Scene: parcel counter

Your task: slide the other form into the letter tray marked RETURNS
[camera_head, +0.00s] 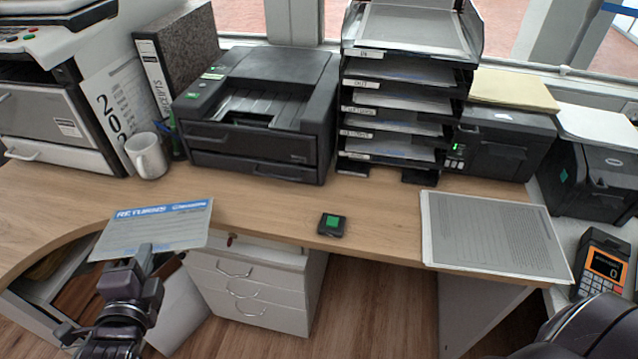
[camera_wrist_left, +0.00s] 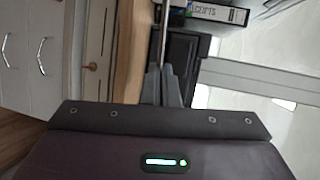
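A form with a blue header reading RETURNS (camera_head: 160,228) is held above the counter's front left edge. My left gripper (camera_head: 143,256) is shut on the form's near edge. In the left wrist view the fingers (camera_wrist_left: 165,88) pinch it, and it shows edge-on as a thin line (camera_wrist_left: 163,35). The black letter tray stack (camera_head: 402,100) stands at the back middle with several tiers and white labels on its left front. The lower labels are too small to read surely, so I cannot tell which tier is RETURNS. My right gripper is not in view.
A black printer (camera_head: 255,110) stands left of the trays, a white mug (camera_head: 150,158) further left. A green-topped black device (camera_head: 332,224) sits at the front edge. A grey printed sheet (camera_head: 495,237) lies at right, near a card terminal (camera_head: 603,265). The counter's middle (camera_head: 270,205) is mostly clear.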

